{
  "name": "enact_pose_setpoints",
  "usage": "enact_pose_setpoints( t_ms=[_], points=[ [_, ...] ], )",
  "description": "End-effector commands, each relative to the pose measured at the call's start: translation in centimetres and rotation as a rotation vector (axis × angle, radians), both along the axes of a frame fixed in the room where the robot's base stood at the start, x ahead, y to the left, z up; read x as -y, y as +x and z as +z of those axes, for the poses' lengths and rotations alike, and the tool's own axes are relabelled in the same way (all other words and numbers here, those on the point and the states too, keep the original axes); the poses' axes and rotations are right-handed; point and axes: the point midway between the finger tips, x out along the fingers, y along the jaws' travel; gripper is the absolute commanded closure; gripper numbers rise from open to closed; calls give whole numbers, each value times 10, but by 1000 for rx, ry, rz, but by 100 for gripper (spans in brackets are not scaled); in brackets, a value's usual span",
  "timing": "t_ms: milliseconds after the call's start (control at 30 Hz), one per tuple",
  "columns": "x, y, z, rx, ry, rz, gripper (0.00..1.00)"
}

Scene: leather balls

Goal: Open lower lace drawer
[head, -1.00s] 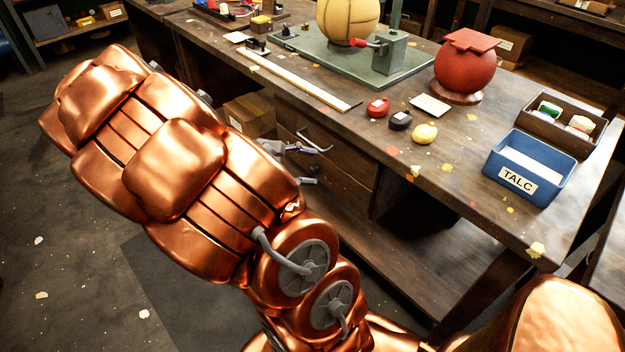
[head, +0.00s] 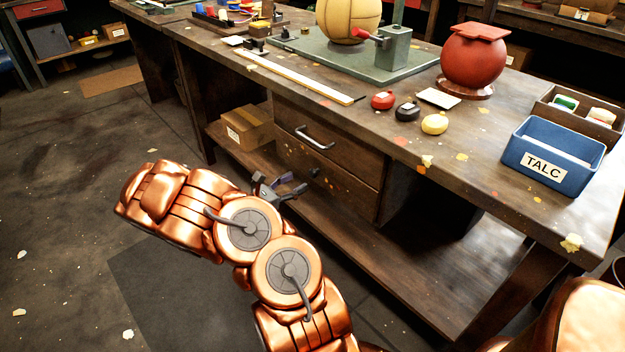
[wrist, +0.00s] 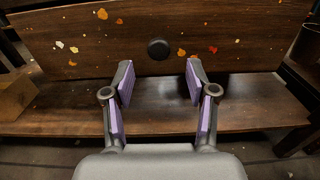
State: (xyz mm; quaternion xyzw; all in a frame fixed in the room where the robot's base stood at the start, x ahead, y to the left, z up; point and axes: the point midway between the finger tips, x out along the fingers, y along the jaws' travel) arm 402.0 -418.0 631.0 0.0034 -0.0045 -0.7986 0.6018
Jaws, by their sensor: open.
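The lower drawer (head: 335,195) is a dark wood front with paint flecks under the workbench top, and it looks closed. Its round dark knob (head: 314,172) shows just beyond my gripper (head: 291,184). In the wrist view the knob (wrist: 158,49) is centred ahead of my gripper (wrist: 159,78), slightly above the gap between the fingertips. My gripper is open and empty, with purple pads facing each other, and it is apart from the knob. The upper drawer (head: 345,158) has a metal bar handle (head: 314,138) and also looks closed.
The bench's lower shelf (head: 425,275) runs below the drawers. A cardboard box (head: 247,128) stands on it left of the drawers. Floor left of my arm is clear.

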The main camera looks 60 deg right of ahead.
Motion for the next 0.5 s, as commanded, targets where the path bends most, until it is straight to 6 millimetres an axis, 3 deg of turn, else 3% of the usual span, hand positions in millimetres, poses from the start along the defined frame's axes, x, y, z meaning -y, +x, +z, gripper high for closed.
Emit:
enact_pose_setpoints(
  t_ms=[167,500],
  points=[
    [8,0,-6,-13,3,8,43],
    [49,-13,-6,-10,4,5,43]
  ],
)
